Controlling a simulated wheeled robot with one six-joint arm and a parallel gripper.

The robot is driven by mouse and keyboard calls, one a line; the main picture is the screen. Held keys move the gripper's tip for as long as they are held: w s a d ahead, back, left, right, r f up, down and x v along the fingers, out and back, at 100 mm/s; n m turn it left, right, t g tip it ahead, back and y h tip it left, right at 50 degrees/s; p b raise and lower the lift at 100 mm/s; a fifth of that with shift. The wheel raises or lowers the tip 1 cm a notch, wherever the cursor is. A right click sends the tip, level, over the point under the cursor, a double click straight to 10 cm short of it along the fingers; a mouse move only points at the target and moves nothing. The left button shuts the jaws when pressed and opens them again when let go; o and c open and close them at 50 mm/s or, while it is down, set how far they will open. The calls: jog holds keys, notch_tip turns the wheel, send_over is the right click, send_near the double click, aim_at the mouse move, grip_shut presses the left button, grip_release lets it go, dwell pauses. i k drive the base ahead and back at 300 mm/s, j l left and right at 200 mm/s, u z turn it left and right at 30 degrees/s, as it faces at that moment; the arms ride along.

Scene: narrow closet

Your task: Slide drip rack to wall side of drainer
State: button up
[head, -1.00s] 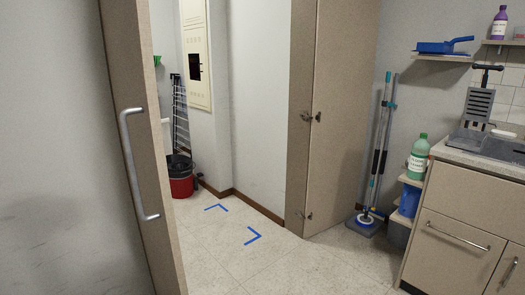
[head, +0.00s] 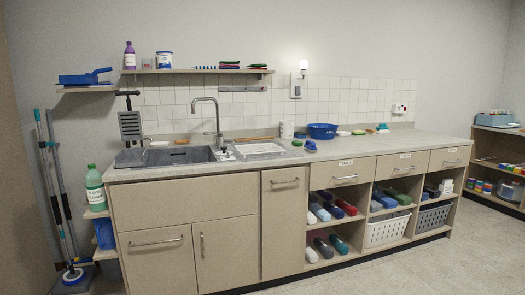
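A counter runs along the back wall, with a dark grey sink (head: 186,157) and a tall curved tap at its left part. My gripper is not in view.
A blue bowl (head: 322,131) and a white container (head: 287,129) stand on the counter right of the drainer. A blue item (head: 310,146) lies near the front edge. A wall shelf (head: 195,71) hangs above. Some floor shows at the lower right.

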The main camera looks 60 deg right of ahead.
aim_at(237, 147)
jog(key=z, duration=2)
